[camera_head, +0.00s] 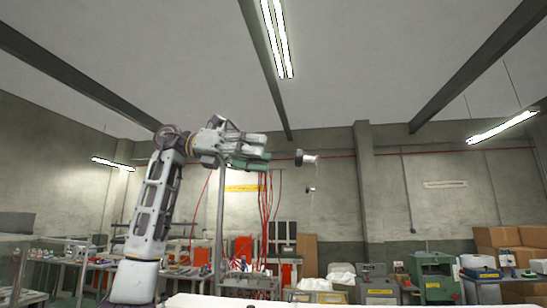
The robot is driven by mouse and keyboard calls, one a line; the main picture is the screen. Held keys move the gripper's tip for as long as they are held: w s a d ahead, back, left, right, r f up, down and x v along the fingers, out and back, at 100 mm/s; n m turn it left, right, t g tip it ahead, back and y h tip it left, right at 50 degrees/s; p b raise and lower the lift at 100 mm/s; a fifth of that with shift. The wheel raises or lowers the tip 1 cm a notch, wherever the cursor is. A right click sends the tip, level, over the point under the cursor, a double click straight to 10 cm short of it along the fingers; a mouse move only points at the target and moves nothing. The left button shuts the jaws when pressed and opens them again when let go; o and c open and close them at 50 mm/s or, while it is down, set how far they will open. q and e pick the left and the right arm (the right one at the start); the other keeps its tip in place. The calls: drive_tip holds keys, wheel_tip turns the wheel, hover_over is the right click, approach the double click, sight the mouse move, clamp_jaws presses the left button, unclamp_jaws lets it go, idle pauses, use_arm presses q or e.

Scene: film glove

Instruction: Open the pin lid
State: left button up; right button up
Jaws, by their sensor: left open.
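My left arm rises from the bottom left, and my left gripper (262,148) is held high, pointing right, in front of the back wall. It is open, with nothing seen between its fingers. Its fingers are small and partly overlap in this view. I cannot make out a pin lid anywhere in the picture. My right gripper is not in view.
A white surface (215,301) shows at the bottom edge. Cluttered workbenches (60,262) stand at the left. A green machine (435,278) and cardboard boxes (498,238) stand at the right. Red cables (266,210) hang behind my arm. Two small dark objects (305,158) appear right of the gripper.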

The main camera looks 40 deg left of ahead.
use_arm(q)
drive_tip(key=shift+v, duration=2.25)
drive_tip(key=shift+w+f, duration=0.1)
